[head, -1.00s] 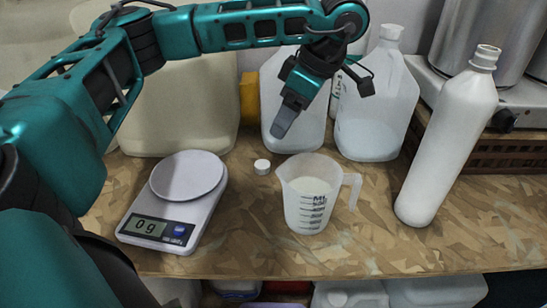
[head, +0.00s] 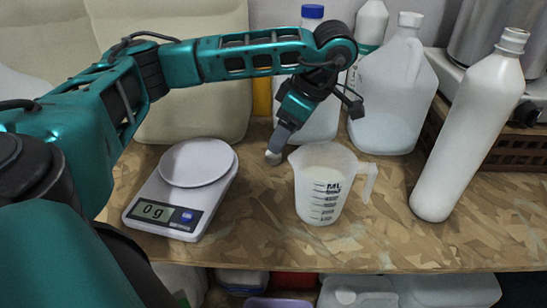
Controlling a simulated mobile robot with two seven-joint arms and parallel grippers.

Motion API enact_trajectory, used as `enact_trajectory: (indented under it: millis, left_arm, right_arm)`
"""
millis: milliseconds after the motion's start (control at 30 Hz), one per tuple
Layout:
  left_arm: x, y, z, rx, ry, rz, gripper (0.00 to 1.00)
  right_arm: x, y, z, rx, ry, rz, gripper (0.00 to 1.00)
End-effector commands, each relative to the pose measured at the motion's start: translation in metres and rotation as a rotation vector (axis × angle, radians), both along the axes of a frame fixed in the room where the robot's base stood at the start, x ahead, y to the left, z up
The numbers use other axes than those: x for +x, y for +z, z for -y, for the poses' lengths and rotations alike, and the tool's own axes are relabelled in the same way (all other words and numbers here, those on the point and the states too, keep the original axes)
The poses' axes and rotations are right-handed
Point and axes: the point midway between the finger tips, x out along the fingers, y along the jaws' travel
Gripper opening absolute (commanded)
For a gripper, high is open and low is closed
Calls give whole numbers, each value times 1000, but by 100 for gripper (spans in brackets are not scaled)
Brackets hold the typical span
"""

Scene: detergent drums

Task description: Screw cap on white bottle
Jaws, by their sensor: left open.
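The white bottle (head: 465,140) stands at the right of the wooden table in the head view, leaning in the picture, with its neck uncapped. A small white cap (head: 273,158) lies on the table left of the measuring cup. My left gripper (head: 276,150) points down at the cap, its fingertips at or just above it and partly covering it. The gripper is open, though its fingers overlap in this view and contact cannot be told. My right gripper is not in view.
A measuring cup (head: 322,190) with white contents stands close right of the left gripper. A kitchen scale (head: 165,215) reading 0 g is on the left. Large jugs (head: 392,95) line the back. Table is clear between cup and bottle.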

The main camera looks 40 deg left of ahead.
Motion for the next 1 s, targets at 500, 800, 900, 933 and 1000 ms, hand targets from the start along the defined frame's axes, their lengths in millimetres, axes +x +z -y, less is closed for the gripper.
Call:
enact_trajectory:
  millis: [500,800,900,933,1000]
  left_arm:
    - [-5,-27,-9,0,2,-3,66]
    - [-8,-48,-18,0,1,1,66]
    - [-8,-47,-18,1,0,2,66]
    - [-8,-47,-18,1,0,2,66]
    - [-8,-47,-18,1,0,2,66]
  right_arm:
    - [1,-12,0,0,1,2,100]
    - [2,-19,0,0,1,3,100]
    - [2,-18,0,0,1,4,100]
    - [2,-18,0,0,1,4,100]
    - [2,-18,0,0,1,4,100]
